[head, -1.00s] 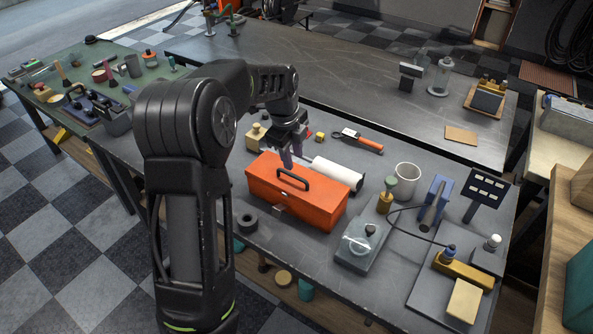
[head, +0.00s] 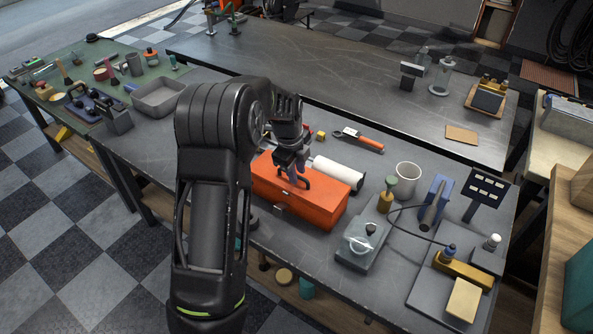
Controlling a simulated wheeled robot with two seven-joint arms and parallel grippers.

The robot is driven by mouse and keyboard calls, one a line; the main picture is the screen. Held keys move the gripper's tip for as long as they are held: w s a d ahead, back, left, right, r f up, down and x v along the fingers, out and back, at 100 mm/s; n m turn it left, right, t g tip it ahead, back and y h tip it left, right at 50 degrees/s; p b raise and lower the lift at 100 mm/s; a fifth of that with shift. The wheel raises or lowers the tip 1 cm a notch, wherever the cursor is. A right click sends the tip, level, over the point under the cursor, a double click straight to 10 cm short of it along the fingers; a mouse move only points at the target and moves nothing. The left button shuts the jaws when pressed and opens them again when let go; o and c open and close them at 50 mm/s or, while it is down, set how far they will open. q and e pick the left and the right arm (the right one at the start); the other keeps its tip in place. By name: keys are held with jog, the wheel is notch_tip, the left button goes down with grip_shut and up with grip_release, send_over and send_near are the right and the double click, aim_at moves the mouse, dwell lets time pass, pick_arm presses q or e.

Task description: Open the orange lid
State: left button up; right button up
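The orange toolbox (head: 318,207) stands on the grey workbench in the middle of the head view. Its orange lid (head: 325,192) is down, and a small latch (head: 280,209) shows on the front. My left gripper (head: 293,179) points down over the lid at its dark carry handle (head: 306,181). The fingertips overlap the handle in the picture. I cannot tell whether they grip it or only stand beside it. My wrist and arm hide the back left part of the lid. My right gripper is not in view.
A white roll (head: 338,173) lies close behind the toolbox. A white mug (head: 407,178), a green-topped yellow object (head: 387,195) and a grey device (head: 362,247) stand to the right. A grey tray (head: 160,101) lies at the left.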

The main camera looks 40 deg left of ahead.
pick_arm(q)
grip_shut()
dwell(1.1)
